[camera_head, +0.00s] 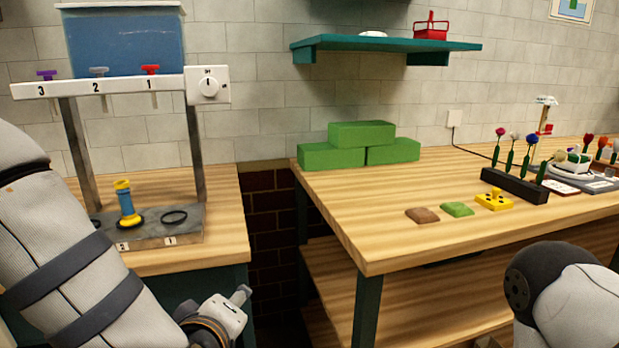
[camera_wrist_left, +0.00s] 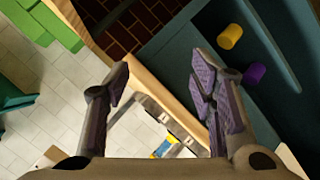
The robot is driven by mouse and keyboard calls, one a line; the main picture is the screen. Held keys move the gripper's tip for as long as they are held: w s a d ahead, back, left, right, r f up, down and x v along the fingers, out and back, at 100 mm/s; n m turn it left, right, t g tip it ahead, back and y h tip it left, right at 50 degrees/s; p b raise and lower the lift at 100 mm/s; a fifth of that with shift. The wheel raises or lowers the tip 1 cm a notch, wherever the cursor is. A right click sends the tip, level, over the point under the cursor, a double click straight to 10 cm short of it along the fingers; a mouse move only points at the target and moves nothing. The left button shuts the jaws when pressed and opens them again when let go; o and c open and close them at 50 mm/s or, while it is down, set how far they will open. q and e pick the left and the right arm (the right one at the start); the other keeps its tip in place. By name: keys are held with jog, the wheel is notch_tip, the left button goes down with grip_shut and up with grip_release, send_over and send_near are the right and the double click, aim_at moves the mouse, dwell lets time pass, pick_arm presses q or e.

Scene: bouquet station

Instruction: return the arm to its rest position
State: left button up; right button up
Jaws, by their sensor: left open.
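My left arm (camera_head: 75,260) comes in from the left in the head view, folded low in front of the left bench. Only part of its wrist and gripper shows at the bottom edge. In the left wrist view my left gripper (camera_wrist_left: 160,88) is open, its two fingers wide apart with nothing between them. Part of my right arm (camera_head: 575,300) shows at the lower right of the head view. Its gripper is out of view.
The left bench (camera_head: 215,255) holds a dispenser with a blue tank (camera_head: 125,40) and a blue-yellow vase (camera_head: 127,203). The right bench (camera_head: 360,225) bears green blocks (camera_head: 330,157) and a flower rack (camera_head: 515,187). A gap separates the benches. Yellow (camera_wrist_left: 230,36) and purple (camera_wrist_left: 254,74) cylinders lie below.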

pick_arm(q)
jog(key=s+a+f+m+g, duration=0.1)
jog(key=s+f+m+g, duration=0.1)
jog(key=s+f, duration=0.4)
jog(key=s+a+f+m+g, duration=0.2)
jog(key=s+f+g, duration=0.15)
jog(key=f, duration=0.55)
jog(key=s+a+f+m+g, duration=0.2)
jog(key=s+f, duration=0.1)
jog(key=s, duration=0.5)
jog(key=s+a+f+m+g, duration=0.2)
jog(key=s+f+g, duration=0.1)
jog(key=s, duration=0.5)
jog(key=s+a+f+m+g, duration=0.2)
jog(key=s+f, duration=0.3)
jog(key=s, duration=0.3)
jog(key=shift+s+a+f+m+h, duration=0.2)
jog(key=shift+s+a+m+h, duration=0.15)
jog(key=shift+a, duration=0.2)
